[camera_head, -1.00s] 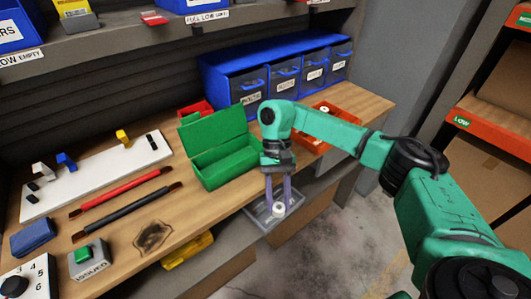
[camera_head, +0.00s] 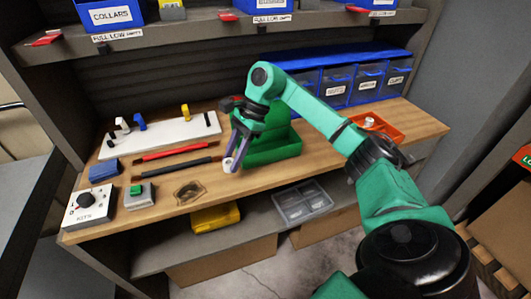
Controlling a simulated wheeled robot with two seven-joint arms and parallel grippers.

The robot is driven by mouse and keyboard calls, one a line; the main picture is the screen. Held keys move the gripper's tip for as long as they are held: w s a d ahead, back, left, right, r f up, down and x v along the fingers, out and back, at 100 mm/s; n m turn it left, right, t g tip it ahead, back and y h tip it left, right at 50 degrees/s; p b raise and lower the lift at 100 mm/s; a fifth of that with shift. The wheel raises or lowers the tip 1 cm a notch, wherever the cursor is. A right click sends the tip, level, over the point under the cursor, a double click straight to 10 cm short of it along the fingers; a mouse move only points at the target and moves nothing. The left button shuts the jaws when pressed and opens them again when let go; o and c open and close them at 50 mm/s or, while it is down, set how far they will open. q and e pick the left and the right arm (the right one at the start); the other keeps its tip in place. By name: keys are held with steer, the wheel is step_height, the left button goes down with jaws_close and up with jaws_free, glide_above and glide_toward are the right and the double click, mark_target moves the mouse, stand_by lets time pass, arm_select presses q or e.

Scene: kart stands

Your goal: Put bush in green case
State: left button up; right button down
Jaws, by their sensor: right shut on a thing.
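The bush, a small white ring-shaped part (camera_head: 228,165), is held at the tips of my right gripper (camera_head: 232,160), which is shut on it. The gripper points down over the bench, just left of the green case (camera_head: 272,156). I cannot tell whether the bush touches the bench. My left gripper is not in view.
A grey divided tray (camera_head: 302,201) sits below the bench edge. An orange tray (camera_head: 375,126) and blue drawers (camera_head: 338,82) stand to the right and behind.

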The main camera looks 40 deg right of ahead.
steer(key=w+d+r+m+t+h, duration=0.25)
steer(key=d+r+m+t, duration=0.35)
steer(key=m, duration=0.4)
step_height(320, 180, up, 7)
steer(key=m+h, duration=0.5)
steer(key=m, duration=0.4)
glide_above(270, 147)
steer(key=s+a, duration=0.3)
steer(key=shift+m+g, duration=0.3)
steer(key=f, duration=1.9)
steer(key=shift+s+d+f, duration=0.1)
steer(key=shift+d, duration=0.15)
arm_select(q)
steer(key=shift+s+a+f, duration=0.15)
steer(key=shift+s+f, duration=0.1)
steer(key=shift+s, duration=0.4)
arm_select(e)
steer(key=shift+f, duration=0.2)
steer(key=c, duration=0.5)
jaws_free()
steer(key=shift+r, duration=0.1)
arm_select(q)
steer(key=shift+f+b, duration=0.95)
steer(key=shift+b, duration=0.15)
arm_select(e)
steer(key=v, duration=1.2)
steer(key=shift+d, duration=0.15)
